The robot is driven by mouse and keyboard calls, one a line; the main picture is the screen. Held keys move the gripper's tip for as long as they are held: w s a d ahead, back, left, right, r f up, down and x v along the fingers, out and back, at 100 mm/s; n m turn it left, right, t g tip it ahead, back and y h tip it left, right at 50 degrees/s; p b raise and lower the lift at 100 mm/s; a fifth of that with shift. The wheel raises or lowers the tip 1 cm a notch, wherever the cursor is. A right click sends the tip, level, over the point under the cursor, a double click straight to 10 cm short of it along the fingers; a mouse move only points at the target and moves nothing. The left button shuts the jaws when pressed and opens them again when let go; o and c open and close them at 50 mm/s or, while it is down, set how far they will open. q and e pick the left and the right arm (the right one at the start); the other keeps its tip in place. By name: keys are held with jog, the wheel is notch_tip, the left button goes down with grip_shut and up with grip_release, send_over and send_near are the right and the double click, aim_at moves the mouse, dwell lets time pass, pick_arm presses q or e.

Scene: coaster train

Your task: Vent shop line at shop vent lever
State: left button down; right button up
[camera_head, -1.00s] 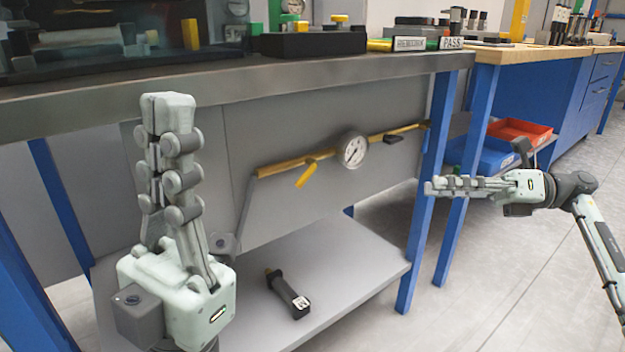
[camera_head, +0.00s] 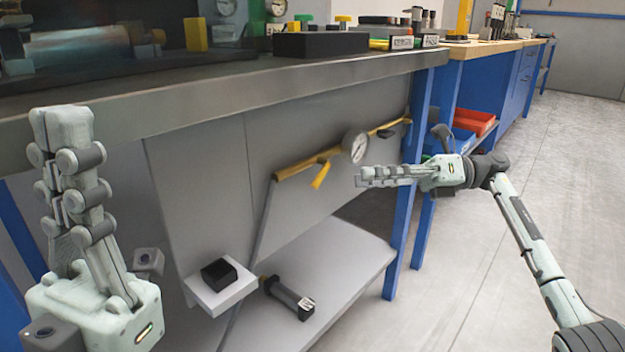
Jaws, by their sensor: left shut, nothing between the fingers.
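A yellow lever (camera_head: 321,175) hangs at a slant from the yellow pipe (camera_head: 298,169) under the grey bench. A round white-faced gauge (camera_head: 355,147) sits on the pipe to its right. A small dark handle (camera_head: 386,133) is further right along the pipe. No label shows which one is the vent lever. My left gripper (camera_head: 62,116) points upward at the far left, shut and empty, well apart from the lever. My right gripper (camera_head: 361,177) points left, its tips just below the gauge and right of the lever in the picture. Its fingers are edge-on, so their opening is unclear.
The bench top edge (camera_head: 250,97) runs above the pipe. A blue leg (camera_head: 407,200) stands behind my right gripper. A white bracket with a black block (camera_head: 219,271) and a dark cylinder (camera_head: 289,296) are low down. Red (camera_head: 474,121) and blue bins sit at right. Open floor lies right.

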jog(key=a, duration=0.7)
jog(key=shift+s+a+b, duration=0.15)
jog(key=shift+a+b, duration=0.2)
grip_shut()
